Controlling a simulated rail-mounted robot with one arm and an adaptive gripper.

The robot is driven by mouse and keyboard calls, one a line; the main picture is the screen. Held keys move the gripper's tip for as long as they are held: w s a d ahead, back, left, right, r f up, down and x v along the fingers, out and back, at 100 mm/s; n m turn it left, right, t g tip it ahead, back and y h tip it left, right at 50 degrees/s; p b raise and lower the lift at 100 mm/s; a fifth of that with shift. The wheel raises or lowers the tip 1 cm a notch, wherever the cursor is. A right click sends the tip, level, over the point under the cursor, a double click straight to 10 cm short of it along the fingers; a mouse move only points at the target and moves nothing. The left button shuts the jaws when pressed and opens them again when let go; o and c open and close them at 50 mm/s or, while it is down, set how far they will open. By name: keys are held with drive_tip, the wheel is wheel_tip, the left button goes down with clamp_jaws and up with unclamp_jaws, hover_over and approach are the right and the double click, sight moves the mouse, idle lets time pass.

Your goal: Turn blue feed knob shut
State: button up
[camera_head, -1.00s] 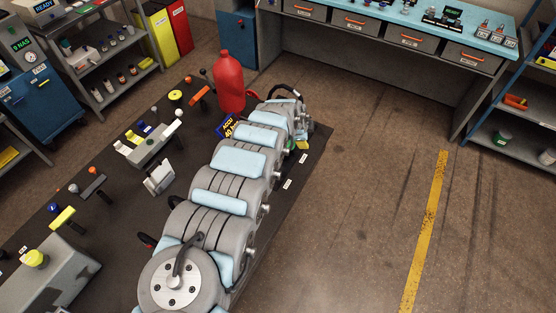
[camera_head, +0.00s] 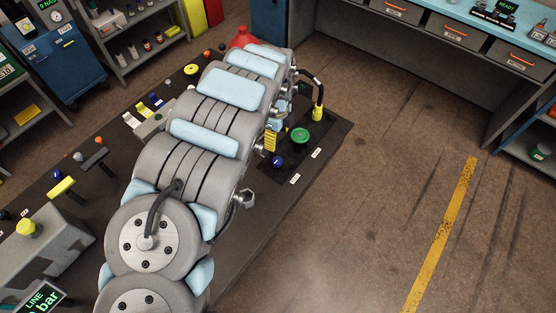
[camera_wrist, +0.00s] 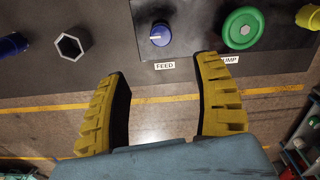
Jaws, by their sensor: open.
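The blue feed knob (camera_wrist: 161,34) shows in the wrist view at the top centre, on a dark panel above a white FEED label (camera_wrist: 165,65). A pale mark shows on its face. In the head view the blue knob (camera_head: 278,161) is on the bench's right part, beside my arm. My gripper (camera_wrist: 168,75) has its two yellow ribbed fingers wide apart with nothing between them. In the wrist view the knob lies beyond the fingertips, between their lines, and is not touched. In the head view my arm hides most of the gripper.
A green round knob (camera_wrist: 242,28) labelled PUMP sits right of the feed knob. A hex metal fitting (camera_wrist: 70,46) is to its left. A yellow fitting with a black hose (camera_head: 318,112) stands behind the green knob. The floor right of the bench (camera_head: 390,200) is clear.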

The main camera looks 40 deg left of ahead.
sight(278, 160)
drive_tip(key=shift+w+f, duration=0.1)
drive_tip(key=shift+f, duration=6.95)
drive_tip(key=shift+c, duration=0.3)
clamp_jaws()
